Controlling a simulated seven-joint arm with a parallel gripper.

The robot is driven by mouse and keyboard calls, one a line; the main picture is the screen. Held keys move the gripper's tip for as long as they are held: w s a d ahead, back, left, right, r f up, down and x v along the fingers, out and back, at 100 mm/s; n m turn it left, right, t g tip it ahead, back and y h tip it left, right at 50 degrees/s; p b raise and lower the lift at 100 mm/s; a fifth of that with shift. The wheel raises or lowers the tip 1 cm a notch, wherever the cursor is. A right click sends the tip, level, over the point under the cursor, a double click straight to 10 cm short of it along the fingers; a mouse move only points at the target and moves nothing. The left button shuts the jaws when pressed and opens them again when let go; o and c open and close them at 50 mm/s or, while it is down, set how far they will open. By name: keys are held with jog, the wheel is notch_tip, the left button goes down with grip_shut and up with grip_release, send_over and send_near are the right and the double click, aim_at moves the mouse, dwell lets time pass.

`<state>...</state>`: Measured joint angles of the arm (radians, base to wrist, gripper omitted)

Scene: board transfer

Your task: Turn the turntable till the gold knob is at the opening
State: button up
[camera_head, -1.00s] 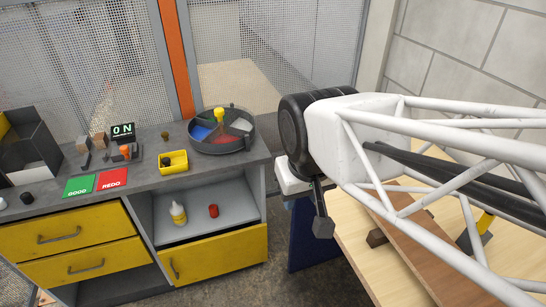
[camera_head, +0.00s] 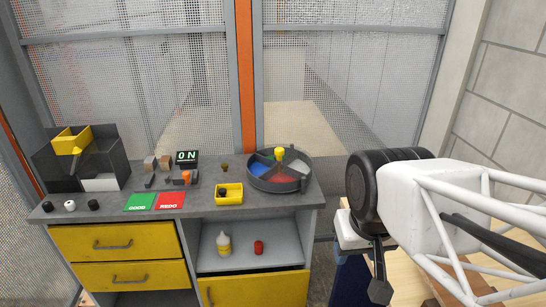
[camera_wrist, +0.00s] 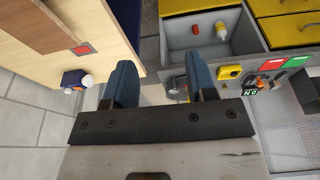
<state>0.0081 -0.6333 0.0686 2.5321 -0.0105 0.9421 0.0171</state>
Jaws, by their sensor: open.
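The turntable (camera_head: 250,181) is a dark round tray on the right end of the grey bench. Its dividers separate blue, red, white and green sections, and a yellow upright piece (camera_head: 280,154) stands at its middle. A small brownish-gold knob (camera_head: 224,168) stands on the bench left of the turntable. I cannot tell whether a gold knob lies inside the turntable, or where its opening is. My gripper (camera_wrist: 161,86) is open and empty, right of the turntable and apart from it in the head view. In the wrist view the turntable (camera_wrist: 173,86) is partly hidden behind the right finger.
A yellow bin (camera_head: 229,197) stands in front of the turntable's left side. Green and red cards (camera_head: 154,202), a lit ON display (camera_head: 187,157) and dark bins (camera_head: 107,172) are farther left. A wooden table (camera_wrist: 110,25) is beside my arm. Mesh panels stand behind the bench.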

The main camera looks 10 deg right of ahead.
jog(key=shift+o, duration=1.1)
jog(key=w+r+n, duration=0.1)
jog(key=w+r, duration=0.2)
jog(key=w, duration=0.5)
jog(key=w+r+n, duration=0.1)
jog(key=w+r, duration=0.1)
jog(key=w, duration=0.7)
jog(key=n+g, duration=0.3)
jog(key=n, duration=0.4)
send_over(279, 149)
jog(key=f, duration=1.1)
jog(key=shift+s+d+f, duration=0.15)
jog(key=shift+s+f, duration=0.1)
jog(key=shift+f, duration=0.15)
jog(key=shift+w+f, duration=0.2)
jog(key=shift+w, duration=0.05)
jog(key=shift+f, duration=0.1)
jog(key=shift+f, duration=3.8)
